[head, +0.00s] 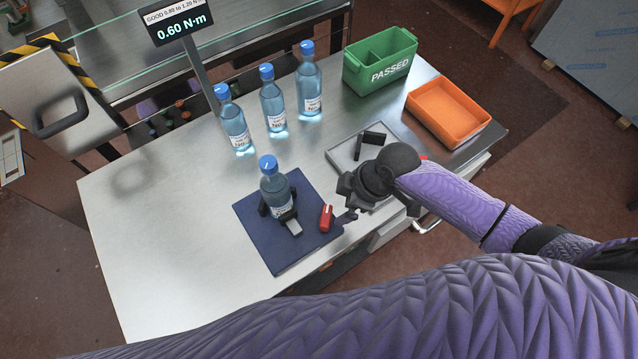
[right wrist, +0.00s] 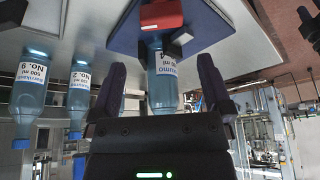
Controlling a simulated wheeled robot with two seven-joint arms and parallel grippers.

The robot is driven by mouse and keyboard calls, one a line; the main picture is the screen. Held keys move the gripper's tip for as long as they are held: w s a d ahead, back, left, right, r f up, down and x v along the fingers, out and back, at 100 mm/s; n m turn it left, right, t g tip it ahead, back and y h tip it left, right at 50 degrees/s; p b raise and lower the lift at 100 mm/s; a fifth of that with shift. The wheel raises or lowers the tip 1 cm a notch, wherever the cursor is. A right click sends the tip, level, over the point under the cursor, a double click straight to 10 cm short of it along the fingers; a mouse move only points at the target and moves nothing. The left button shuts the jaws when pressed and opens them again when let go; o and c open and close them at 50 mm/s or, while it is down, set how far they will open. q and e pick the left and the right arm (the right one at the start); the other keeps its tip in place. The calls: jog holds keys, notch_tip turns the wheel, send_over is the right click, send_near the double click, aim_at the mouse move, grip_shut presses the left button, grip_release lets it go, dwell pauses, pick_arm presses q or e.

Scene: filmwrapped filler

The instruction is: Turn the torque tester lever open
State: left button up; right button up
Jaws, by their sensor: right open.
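The torque tester (head: 292,227) is a small dark device with a grey part, on a dark blue mat (head: 310,247). A blue-capped water bottle (head: 275,185) stands upright in it. The red lever (head: 326,218) is at its right side, near my right gripper (head: 346,200). My right gripper is open and empty, just right of the lever and apart from it as far as I can tell. In the right wrist view, upside down, the bottle (right wrist: 162,82) shows between the open fingers, with the red lever (right wrist: 161,14) at the top. My left gripper is out of view.
Several more blue-capped bottles (head: 273,104) stand at the back. A display (head: 179,24) reads 0.60 N·m. A green PASSED crate (head: 381,78), an orange tray (head: 447,112) and a grey tray with black pieces (head: 346,152) are at the right. The table's left side is clear.

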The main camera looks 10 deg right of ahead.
aim_at(326, 215)
jog(key=b+x, duration=0.3)
jog(key=x, duration=0.6)
jog(key=shift+s, duration=0.1)
jog(key=shift+a+f+b, duration=0.2)
jog(key=shift+f+b, duration=0.1)
jog(key=shift+f, duration=0.05)
jog(key=shift+c, duration=0.3)
jog(key=c, duration=1)
jog(key=shift+o, duration=0.2)
